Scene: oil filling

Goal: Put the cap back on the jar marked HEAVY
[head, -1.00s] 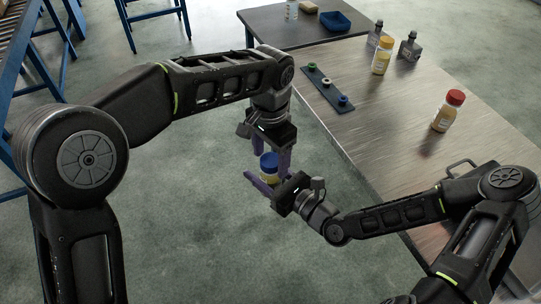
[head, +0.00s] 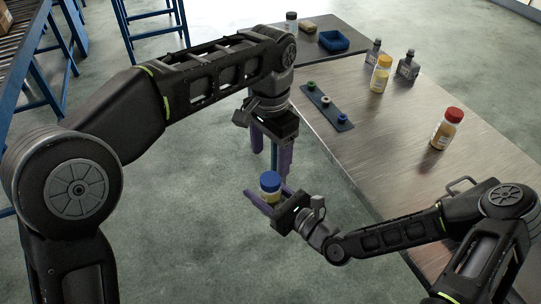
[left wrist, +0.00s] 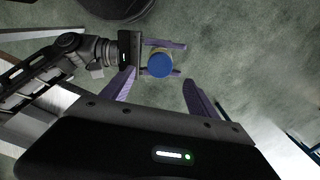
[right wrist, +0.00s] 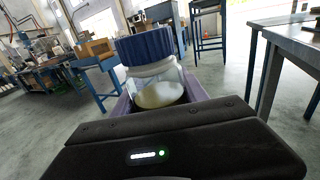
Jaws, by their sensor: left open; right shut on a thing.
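A jar with pale contents (right wrist: 158,96) stands upright in my right gripper (head: 265,196), which is shut on it. The blue cap (head: 270,180) sits on top of the jar; it also shows in the right wrist view (right wrist: 147,47) and from above in the left wrist view (left wrist: 160,65). No lettering on this jar is legible. My left gripper (head: 271,168) is open and empty, pointing down above the cap and apart from it. In the left wrist view its two purple fingers (left wrist: 160,92) are spread wide with nothing between them.
The table (head: 385,150) at right holds a yellow-capped jar (head: 381,74), a red-capped jar (head: 447,130), two grey bottles (head: 407,66) and a dark strip with rings (head: 327,107). A blue tray (head: 334,41) lies farther back. Both grippers are over open floor, left of the table.

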